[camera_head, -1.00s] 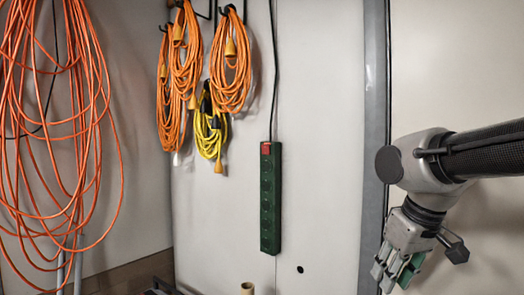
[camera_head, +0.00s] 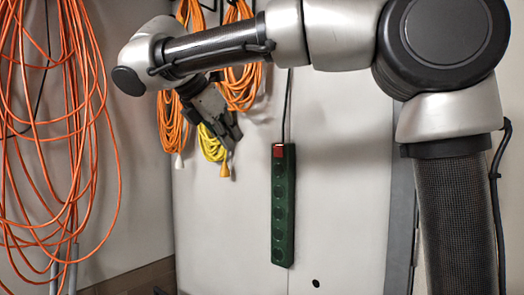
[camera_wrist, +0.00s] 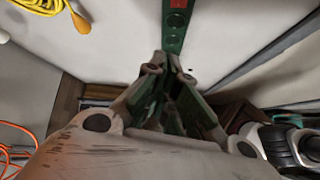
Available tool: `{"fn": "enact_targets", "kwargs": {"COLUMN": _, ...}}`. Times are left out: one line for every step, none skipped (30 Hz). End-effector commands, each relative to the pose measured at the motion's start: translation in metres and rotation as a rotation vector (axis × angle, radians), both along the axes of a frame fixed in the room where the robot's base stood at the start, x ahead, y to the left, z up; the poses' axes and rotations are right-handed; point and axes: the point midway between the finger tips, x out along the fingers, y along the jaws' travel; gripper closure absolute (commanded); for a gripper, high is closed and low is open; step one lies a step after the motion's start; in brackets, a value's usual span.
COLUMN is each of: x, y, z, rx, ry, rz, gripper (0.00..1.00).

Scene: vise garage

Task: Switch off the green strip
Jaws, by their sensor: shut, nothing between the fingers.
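The green strip (camera_head: 283,215) is long and hangs upright from a black cord against the pale wall. Its red switch (camera_head: 279,151) is at the top end. In the wrist view the strip (camera_wrist: 176,28) shows beyond the fingertips, with some red at the top edge of the picture. My gripper (camera_head: 234,143) is left of the strip near the height of the switch, with a gap between them in the head view. In the wrist view my gripper (camera_wrist: 168,70) points toward the strip, shut and empty. Whether it touches the strip cannot be told.
Orange cord coils (camera_head: 240,75) and a yellow cord coil (camera_head: 211,145) hang behind and beside my gripper. A large orange cable bundle (camera_head: 60,130) hangs at the left. The wall right of the strip is clear up to a grey vertical post (camera_head: 401,220).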

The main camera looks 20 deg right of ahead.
Motion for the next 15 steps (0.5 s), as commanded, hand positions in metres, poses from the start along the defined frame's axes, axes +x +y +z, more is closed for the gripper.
{"fn": "enact_targets", "kwargs": {"x": -0.002, "y": -0.006, "z": 0.012, "rx": -0.051, "ry": 0.020, "rz": 0.018, "gripper": 1.00}}
{"fn": "enact_targets", "kwargs": {"x": -0.004, "y": -0.010, "z": 0.016, "rx": -0.086, "ry": 0.037, "rz": 0.030, "gripper": 1.00}}
{"fn": "enact_targets", "kwargs": {"x": -0.006, "y": -0.014, "z": 0.019, "rx": -0.125, "ry": 0.063, "rz": 0.043, "gripper": 1.00}}
{"fn": "enact_targets", "kwargs": {"x": -0.008, "y": -0.016, "z": 0.020, "rx": -0.147, "ry": 0.081, "rz": 0.053, "gripper": 1.00}}
{"fn": "enact_targets", "kwargs": {"x": -0.009, "y": -0.018, "z": 0.020, "rx": -0.163, "ry": 0.098, "rz": 0.061, "gripper": 1.00}}
{"fn": "enact_targets", "kwargs": {"x": -0.010, "y": -0.019, "z": 0.020, "rx": -0.177, "ry": 0.116, "rz": 0.072, "gripper": 1.00}}
{"fn": "enact_targets", "kwargs": {"x": -0.010, "y": -0.019, "z": 0.020, "rx": -0.184, "ry": 0.126, "rz": 0.079, "gripper": 1.00}}
{"fn": "enact_targets", "kwargs": {"x": -0.010, "y": -0.019, "z": 0.020, "rx": -0.189, "ry": 0.131, "rz": 0.085, "gripper": 1.00}}
{"fn": "enact_targets", "kwargs": {"x": -0.010, "y": -0.019, "z": 0.020, "rx": -0.192, "ry": 0.136, "rz": 0.090, "gripper": 1.00}}
{"fn": "enact_targets", "kwargs": {"x": -0.010, "y": -0.019, "z": 0.020, "rx": -0.192, "ry": 0.138, "rz": 0.093, "gripper": 1.00}}
{"fn": "enact_targets", "kwargs": {"x": -0.010, "y": -0.019, "z": 0.020, "rx": -0.193, "ry": 0.138, "rz": 0.093, "gripper": 1.00}}
{"fn": "enact_targets", "kwargs": {"x": -0.010, "y": -0.019, "z": 0.020, "rx": -0.193, "ry": 0.138, "rz": 0.093, "gripper": 1.00}}
{"fn": "enact_targets", "kwargs": {"x": -0.010, "y": -0.019, "z": 0.020, "rx": -0.192, "ry": 0.139, "rz": 0.094, "gripper": 1.00}}
{"fn": "enact_targets", "kwargs": {"x": -0.010, "y": -0.019, "z": 0.020, "rx": -0.192, "ry": 0.138, "rz": 0.093, "gripper": 1.00}}
{"fn": "enact_targets", "kwargs": {"x": -0.010, "y": -0.019, "z": 0.020, "rx": -0.192, "ry": 0.138, "rz": 0.093, "gripper": 1.00}}
